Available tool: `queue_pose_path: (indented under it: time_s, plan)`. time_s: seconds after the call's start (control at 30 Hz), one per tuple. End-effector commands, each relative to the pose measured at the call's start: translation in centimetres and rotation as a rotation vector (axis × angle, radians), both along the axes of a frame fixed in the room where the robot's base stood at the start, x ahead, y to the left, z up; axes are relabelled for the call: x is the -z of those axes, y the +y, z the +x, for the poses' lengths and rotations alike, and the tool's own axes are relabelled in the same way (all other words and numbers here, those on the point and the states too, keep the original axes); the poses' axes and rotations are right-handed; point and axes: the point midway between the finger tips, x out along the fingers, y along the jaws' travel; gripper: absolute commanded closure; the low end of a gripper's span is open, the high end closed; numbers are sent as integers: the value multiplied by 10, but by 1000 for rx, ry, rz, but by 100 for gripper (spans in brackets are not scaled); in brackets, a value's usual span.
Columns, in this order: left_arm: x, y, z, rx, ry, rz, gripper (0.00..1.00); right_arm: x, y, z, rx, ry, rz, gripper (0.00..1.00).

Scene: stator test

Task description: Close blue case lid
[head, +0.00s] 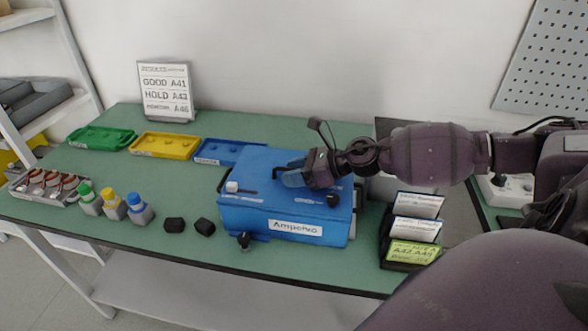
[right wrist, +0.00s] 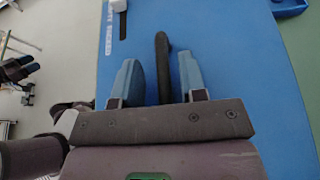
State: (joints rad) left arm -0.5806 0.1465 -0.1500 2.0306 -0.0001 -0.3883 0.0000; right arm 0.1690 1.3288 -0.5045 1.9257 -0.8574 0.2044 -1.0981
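The blue case (head: 280,205) stands on the green table in the head view, with a white label on its front. Its blue lid (head: 262,163) lies down over the box; I cannot tell if a small gap remains. My right gripper (head: 290,176) reaches in from the right, low over the lid. In the right wrist view its blue fingers (right wrist: 160,80) stand apart, one on each side of a dark bar (right wrist: 163,60) on the blue surface, with gaps visible.
Green (head: 100,139), yellow (head: 165,145) and blue (head: 215,151) trays line the back. Capped bottles (head: 113,207) and two black blocks (head: 175,225) lie left of the case. A card holder (head: 408,240) stands close on the right. A sign (head: 166,91) stands behind.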

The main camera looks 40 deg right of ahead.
Motion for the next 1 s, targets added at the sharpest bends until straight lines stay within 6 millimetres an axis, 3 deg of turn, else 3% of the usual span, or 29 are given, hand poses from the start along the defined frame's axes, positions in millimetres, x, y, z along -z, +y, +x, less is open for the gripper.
queue_pose_path:
  time_s: [0.43,1.0]
  plan:
    - [-3,0,1,0,-4,0,42,-6,-6,-4,3,-7,-4,62]
    - [-10,1,-1,-5,-5,-1,42,-29,-42,-45,3,-5,-1,62]
